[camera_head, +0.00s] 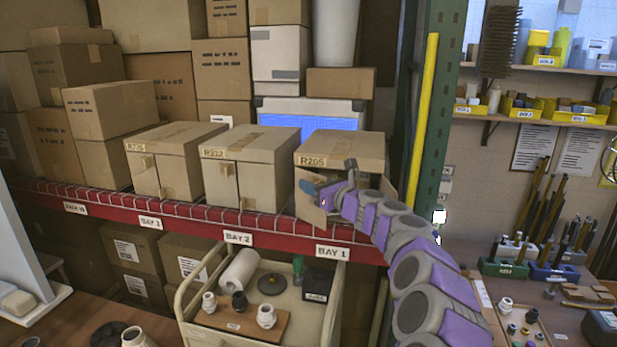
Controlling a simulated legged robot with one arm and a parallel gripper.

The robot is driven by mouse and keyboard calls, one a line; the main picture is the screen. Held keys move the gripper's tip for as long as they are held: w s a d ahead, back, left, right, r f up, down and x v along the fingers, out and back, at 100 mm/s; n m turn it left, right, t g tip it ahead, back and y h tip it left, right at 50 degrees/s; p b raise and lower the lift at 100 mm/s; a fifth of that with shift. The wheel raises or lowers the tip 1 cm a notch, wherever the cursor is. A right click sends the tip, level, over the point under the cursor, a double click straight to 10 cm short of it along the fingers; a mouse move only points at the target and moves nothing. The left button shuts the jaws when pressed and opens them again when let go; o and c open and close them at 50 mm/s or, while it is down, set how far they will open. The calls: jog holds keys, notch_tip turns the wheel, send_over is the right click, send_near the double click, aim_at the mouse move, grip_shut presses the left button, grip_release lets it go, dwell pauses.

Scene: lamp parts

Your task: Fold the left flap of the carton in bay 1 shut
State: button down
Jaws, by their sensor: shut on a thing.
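The carton marked R205 (345,146) stands on the red-edged shelf above the BAY 1 label. Its left front flap (310,208) hangs at the carton's front left and looks partly open, at an angle I cannot judge exactly. My gripper (324,194) is at this flap and shut on it, seemingly near its edge. The fingertips and the exact hold are hard to make out. A small blue thing (307,187) shows just left of my gripper. My arm hides much of the carton's front and its right side.
Carton R232 (250,143) stands close on the left, with another carton (172,137) beyond it. A green rack post (440,110) with a yellow strip (422,120) rises just right of my arm. A cart (325,318) with lamp parts stands below the shelf.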

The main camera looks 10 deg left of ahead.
jog(key=shift+w+d+r+p, duration=0.1)
jog(key=shift+w+d+p, duration=0.4)
jog(key=shift+w+d, duration=0.1)
jog(key=shift+w, duration=0.1)
dwell(0.5)
dwell(0.6)
jog(key=c, duration=0.8)
grip_release()
jog(key=shift+o, duration=0.2)
jog(key=v, duration=1.7)
jog(key=shift+d+p, duration=0.2)
jog(key=shift+p, duration=0.15)
